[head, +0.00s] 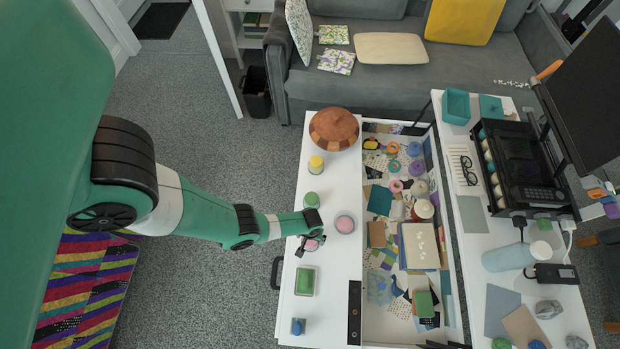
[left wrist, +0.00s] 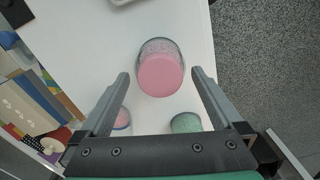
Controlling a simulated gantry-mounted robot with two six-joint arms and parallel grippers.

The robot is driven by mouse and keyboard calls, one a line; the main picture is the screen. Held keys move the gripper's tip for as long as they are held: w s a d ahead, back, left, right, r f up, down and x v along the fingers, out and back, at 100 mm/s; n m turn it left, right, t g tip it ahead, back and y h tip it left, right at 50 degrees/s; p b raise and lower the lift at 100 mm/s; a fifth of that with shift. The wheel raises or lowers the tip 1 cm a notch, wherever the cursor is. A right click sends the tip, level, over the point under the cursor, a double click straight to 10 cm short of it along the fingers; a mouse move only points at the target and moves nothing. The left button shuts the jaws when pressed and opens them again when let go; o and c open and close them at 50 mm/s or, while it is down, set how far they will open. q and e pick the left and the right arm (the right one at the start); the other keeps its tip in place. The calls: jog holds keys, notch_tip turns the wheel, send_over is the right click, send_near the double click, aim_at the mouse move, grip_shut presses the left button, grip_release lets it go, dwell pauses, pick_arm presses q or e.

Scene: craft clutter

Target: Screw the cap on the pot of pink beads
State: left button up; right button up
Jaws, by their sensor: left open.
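My left gripper (head: 306,248) is open above the left strip of the white table. A glass-sided pot with a smooth pink top (left wrist: 161,75) shows between its fingers in the left wrist view, touching neither. In the head view this pink pot (head: 315,243) is partly hidden by the gripper. A second round pink pot (head: 345,224) with a pale rim stands to its right, and shows low in the left wrist view (left wrist: 117,120), partly cut by the gripper. I cannot tell which pink surface is cap and which is beads. My right gripper is not in view.
A green-topped pot (head: 312,199), a yellow-capped pot (head: 316,164) and a wooden bowl (head: 334,130) stand farther back. A green box (head: 305,281) and a blue item (head: 298,326) stand nearer. To the right is an open, cluttered drawer (head: 370,325).

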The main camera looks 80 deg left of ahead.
pick_arm(q)
notch_tip(320, 180, up, 12)
jog(key=p, duration=1.1)
jog(key=shift+f, duration=0.2)
